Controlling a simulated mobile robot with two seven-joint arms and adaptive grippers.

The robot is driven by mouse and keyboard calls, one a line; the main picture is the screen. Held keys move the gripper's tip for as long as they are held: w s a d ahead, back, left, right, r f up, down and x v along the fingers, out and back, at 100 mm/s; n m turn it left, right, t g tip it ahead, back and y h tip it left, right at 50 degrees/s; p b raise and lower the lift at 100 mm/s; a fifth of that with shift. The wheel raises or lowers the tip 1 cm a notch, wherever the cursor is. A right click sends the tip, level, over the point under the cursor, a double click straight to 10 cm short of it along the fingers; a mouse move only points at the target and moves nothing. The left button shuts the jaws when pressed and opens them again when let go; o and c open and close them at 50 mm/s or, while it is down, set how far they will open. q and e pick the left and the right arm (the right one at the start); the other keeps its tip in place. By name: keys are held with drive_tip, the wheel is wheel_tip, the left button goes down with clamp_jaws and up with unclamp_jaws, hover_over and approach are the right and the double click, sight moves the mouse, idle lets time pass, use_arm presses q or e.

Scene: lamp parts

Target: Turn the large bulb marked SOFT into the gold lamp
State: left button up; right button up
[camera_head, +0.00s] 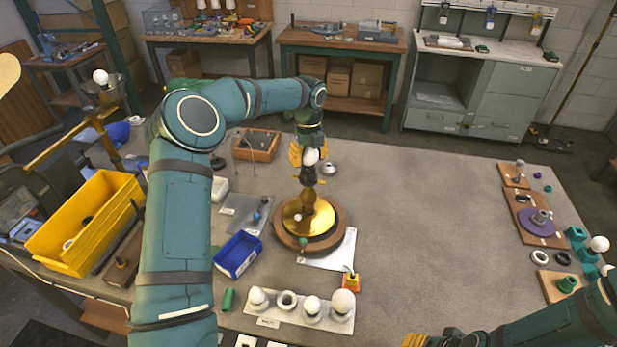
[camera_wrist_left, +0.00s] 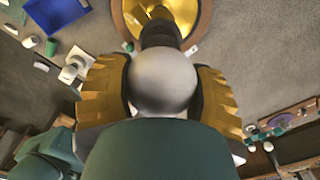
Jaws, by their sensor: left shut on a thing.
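My left gripper (camera_head: 311,160) is shut on a white bulb (camera_head: 312,156), holding it above the gold lamp (camera_head: 309,205). The lamp has a dark neck and socket (camera_head: 308,176) and a round gold base on a brown wooden disc. In the left wrist view the bulb (camera_wrist_left: 165,80) sits between the ribbed yellow fingers, in line with the dark socket (camera_wrist_left: 160,34). The bulb's lower end is hidden, so I cannot tell how far it sits in the socket. No SOFT marking is readable. My right gripper (camera_head: 425,341) shows only partly at the bottom edge.
A white tray (camera_head: 268,317) with several bulbs stands at the front. A blue bin (camera_head: 238,254) and a yellow crate (camera_head: 85,225) are to the left. Fixtures on wooden boards (camera_head: 536,225) line the right edge. The table right of the lamp is clear.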

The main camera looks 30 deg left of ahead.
use_arm(q)
drive_tip(key=m, duration=0.4)
drive_tip(key=shift+f+m, duration=0.1)
drive_tip(key=shift+m, duration=1.3)
drive_tip(key=shift+a+m, duration=0.1)
drive_tip(key=shift+m, duration=0.7)
drive_tip(key=o, duration=1.1)
drive_tip(key=shift+s+m, duration=0.1)
drive_tip(key=shift+m, duration=0.2)
wheel_tip(320, 180, up, 12)
drive_tip(key=shift+r, duration=0.1)
